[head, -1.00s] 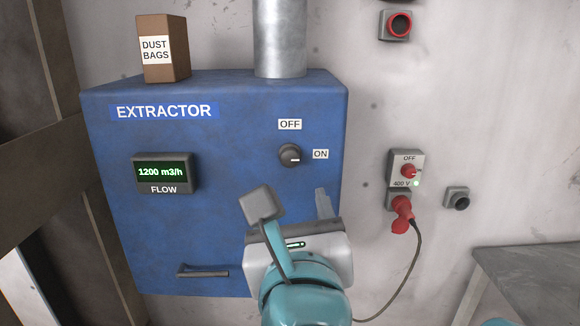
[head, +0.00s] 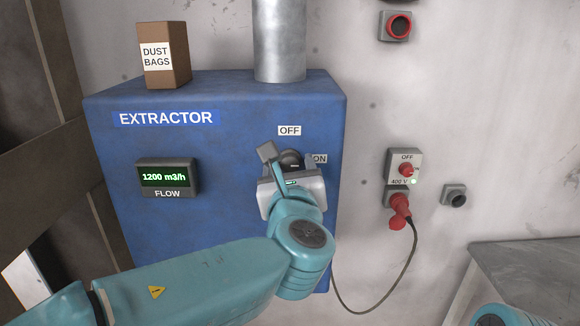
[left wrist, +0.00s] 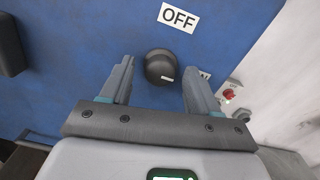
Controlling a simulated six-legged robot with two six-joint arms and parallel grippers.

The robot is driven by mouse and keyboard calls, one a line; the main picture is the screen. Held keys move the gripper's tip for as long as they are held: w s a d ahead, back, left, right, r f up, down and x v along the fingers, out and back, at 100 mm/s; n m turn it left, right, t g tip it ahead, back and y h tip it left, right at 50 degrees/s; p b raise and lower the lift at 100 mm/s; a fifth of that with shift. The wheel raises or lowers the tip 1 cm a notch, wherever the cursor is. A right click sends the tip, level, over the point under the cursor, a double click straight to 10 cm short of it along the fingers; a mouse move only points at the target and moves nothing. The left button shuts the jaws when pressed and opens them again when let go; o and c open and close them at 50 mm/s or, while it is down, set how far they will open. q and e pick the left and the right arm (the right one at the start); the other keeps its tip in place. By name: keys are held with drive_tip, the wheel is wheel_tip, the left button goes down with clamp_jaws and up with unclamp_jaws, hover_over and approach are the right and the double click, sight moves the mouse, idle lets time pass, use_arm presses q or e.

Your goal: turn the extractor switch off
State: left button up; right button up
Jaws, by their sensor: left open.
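The blue extractor box (head: 225,225) hangs on the wall with a dark round switch knob (head: 291,158) on its front. The knob also shows in the left wrist view (left wrist: 161,66), its white mark pointing toward the ON side. The OFF label (head: 289,131) is above the knob, and the ON label (head: 319,159) to its right is partly covered by my gripper. My left gripper (head: 290,155) is open in front of the knob. In the left wrist view the knob lies between and beyond the fingertips, apart from both. My right gripper is out of view.
A flow display (head: 167,178) reads 1200 m3/h. A dust bags box (head: 165,60) and a metal duct (head: 279,40) stand on top. To the right are a red-knobbed 400 V switch (head: 405,169) with a red plug (head: 398,210) and cable, and a grey table (head: 530,265).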

use_arm(q)
drive_tip(key=c, duration=1)
drive_tip(key=shift+f+n+b, duration=0.15)
drive_tip(key=shift+n+b, duration=0.25)
drive_tip(key=shift+b, duration=0.3)
drive_tip(key=shift+c, duration=0.2)
drive_tip(key=n+b, duration=0.6)
drive_tip(key=b, duration=0.1)
drive_tip(key=shift+n, duration=0.4)
drive_tip(key=n+b, duration=0.4)
drive_tip(key=n, duration=0.1)
drive_tip(key=n+b, duration=0.2)
drive_tip(key=n, duration=0.2)
drive_tip(key=shift+n+h, duration=0.3)
drive_tip(key=shift+n, duration=0.1)
drive_tip(key=shift+a+b, duration=0.1)
drive_tip(key=shift+b, duration=0.25)
drive_tip(key=o, duration=1)
drive_tip(key=shift+o, duration=0.2)
